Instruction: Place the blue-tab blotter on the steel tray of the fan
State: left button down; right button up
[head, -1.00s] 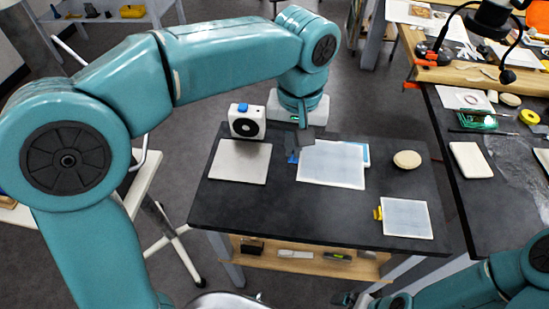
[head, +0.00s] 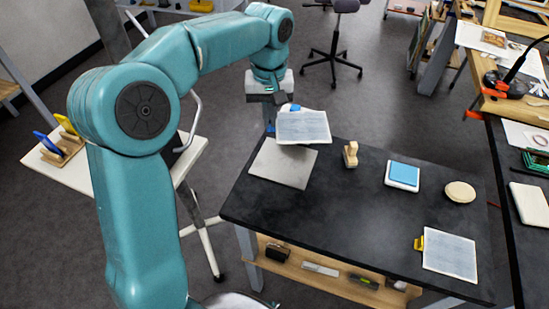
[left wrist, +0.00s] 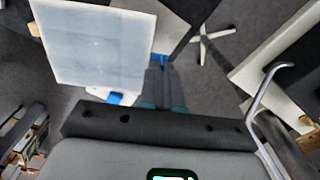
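The blue-tab blotter (head: 304,127) is a pale grey-blue sheet with a white border. My left gripper (head: 270,127) is shut on its blue tab at the sheet's left edge; the left wrist view also shows the sheet (left wrist: 95,45) and the tab (left wrist: 161,60) between the fingers (left wrist: 161,82). The sheet looks raised over the far part of the steel tray (head: 280,168), whose near part is bare. It hides most of the white fan; only the fan's top with a blue button (head: 293,107) shows behind it. My right gripper is not in view.
On the dark table stand a small wooden block (head: 350,154), a white pad with a blue top (head: 403,174), a beige disc (head: 460,191) and a yellow-tab blotter (head: 449,254). The table's middle front is clear. A side table (head: 90,180) holds blue and yellow items in a wooden rack.

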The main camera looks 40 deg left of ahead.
aim_at(271, 165)
pick_arm(q)
notch_tip(271, 165, down, 14)
jog(key=shift+w+f, duration=0.1)
jog(key=shift+b, duration=0.3)
jog(key=shift+f, duration=0.2)
jog(key=c, duration=1.4)
grip_release()
jog(key=shift+o, duration=0.2)
jog(key=shift+r, duration=0.1)
